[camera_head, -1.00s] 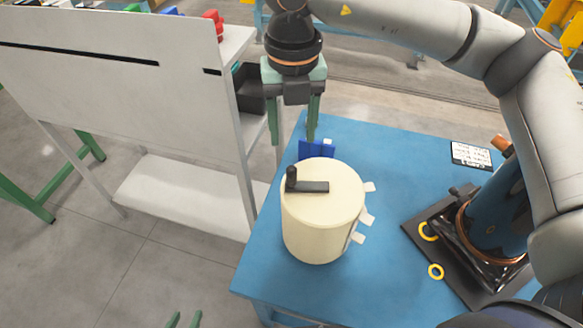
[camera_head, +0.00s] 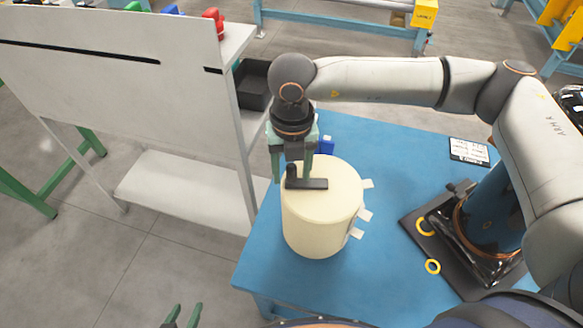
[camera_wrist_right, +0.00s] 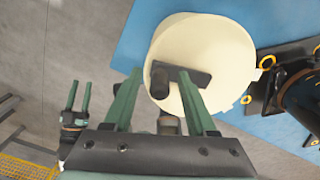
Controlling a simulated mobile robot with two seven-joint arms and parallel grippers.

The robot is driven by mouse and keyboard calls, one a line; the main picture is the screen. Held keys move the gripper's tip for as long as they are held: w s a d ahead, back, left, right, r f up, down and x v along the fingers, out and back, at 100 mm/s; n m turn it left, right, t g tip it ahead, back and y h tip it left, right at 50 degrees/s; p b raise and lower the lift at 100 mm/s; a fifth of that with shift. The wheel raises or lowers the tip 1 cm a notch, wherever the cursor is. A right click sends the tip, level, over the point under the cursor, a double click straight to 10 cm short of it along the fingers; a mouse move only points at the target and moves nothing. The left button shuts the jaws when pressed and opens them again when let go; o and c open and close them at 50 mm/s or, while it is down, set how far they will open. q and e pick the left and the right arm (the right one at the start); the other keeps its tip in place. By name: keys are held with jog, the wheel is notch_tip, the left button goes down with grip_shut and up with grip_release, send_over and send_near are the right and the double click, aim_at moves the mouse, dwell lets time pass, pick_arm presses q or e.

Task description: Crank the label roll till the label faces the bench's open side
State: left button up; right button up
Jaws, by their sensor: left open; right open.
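The cream label roll (camera_head: 325,225) stands upright on the blue bench (camera_head: 400,240). White label tabs (camera_head: 364,215) stick out from its right side. A dark crank (camera_head: 312,184) lies across its top, with an upright knob (camera_head: 291,171) at the left end. My right gripper (camera_head: 292,178) is open above the roll, with its fingers on either side of the knob. In the right wrist view the knob (camera_wrist_right: 160,82) shows between the two fingertips (camera_wrist_right: 159,72); contact is not clear. My left gripper (camera_head: 183,314) is open and empty at the bottom, off the bench.
A blue object (camera_head: 326,146) stands behind the roll. A white card (camera_head: 469,150) lies at the bench's back right. A grey shelf unit (camera_head: 120,80) stands left of the bench, with floor between.

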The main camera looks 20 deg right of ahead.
grip_shut()
dwell(1.3)
